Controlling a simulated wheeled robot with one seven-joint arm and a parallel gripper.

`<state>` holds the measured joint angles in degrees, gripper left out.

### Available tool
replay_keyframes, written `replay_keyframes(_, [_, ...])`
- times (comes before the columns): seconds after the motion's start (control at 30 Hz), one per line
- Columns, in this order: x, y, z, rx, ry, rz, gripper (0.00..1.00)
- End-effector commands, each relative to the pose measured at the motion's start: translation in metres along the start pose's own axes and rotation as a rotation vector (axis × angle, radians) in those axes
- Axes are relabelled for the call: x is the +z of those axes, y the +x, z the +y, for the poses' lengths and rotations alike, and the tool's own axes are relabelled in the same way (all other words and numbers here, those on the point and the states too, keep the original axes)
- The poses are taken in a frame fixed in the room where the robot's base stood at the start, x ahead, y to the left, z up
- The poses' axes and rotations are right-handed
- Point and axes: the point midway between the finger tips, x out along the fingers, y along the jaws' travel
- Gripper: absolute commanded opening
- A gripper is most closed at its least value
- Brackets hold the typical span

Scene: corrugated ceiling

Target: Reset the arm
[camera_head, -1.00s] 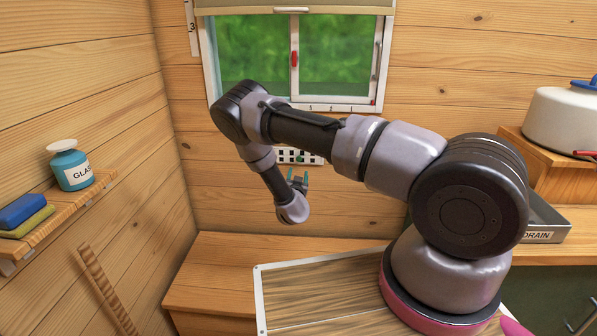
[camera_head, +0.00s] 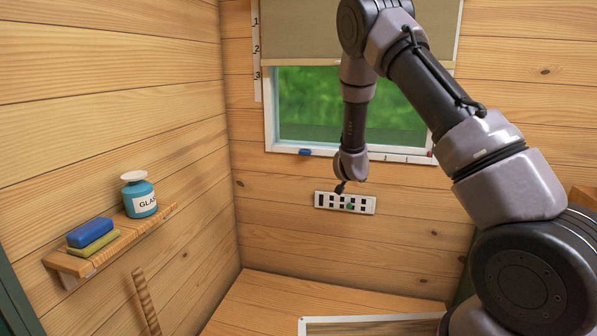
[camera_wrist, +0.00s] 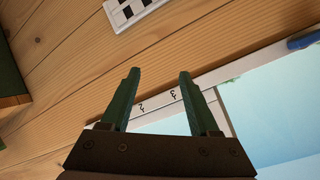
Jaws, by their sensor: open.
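My gripper (camera_wrist: 158,82) is open and empty in the wrist view, with two green fingers spread apart. In the head view my gripper (camera_head: 341,187) is small at the lower end of my arm's hanging section. It appears just in front of a white panel with black squares (camera_head: 325,200) on the back wall. Its fingers are hard to make out there. My arm rises from the lower right, bends near the top of the picture and hangs down across the window.
The window (camera_head: 290,105) has a half-lowered blind (camera_head: 300,35). A blue item (camera_head: 305,152) is at its sill. At left, a wooden shelf (camera_head: 125,236) holds a labelled bottle (camera_head: 140,198), a blue block (camera_head: 90,232) and a yellow-green one (camera_head: 96,246). The wooden ledge (camera_head: 255,300) shows bare space.

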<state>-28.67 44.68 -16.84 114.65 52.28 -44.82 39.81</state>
Motion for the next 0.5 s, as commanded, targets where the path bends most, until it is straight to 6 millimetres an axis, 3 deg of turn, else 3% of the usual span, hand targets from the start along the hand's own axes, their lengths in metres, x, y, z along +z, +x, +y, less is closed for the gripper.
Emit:
replay_keyframes(0.03, [-0.019,-0.014,-0.009,-0.002,0.028,-0.035,0.62])
replay_keyframes(0.2, [-0.065,-0.066,-0.025,-0.016,0.065,-0.175,0.62])
replay_keyframes(0.37, [-0.104,-0.127,-0.033,-0.049,0.067,-0.295,0.62])
replay_keyframes(0.5, [-0.133,-0.186,-0.032,-0.086,0.040,-0.388,0.62])
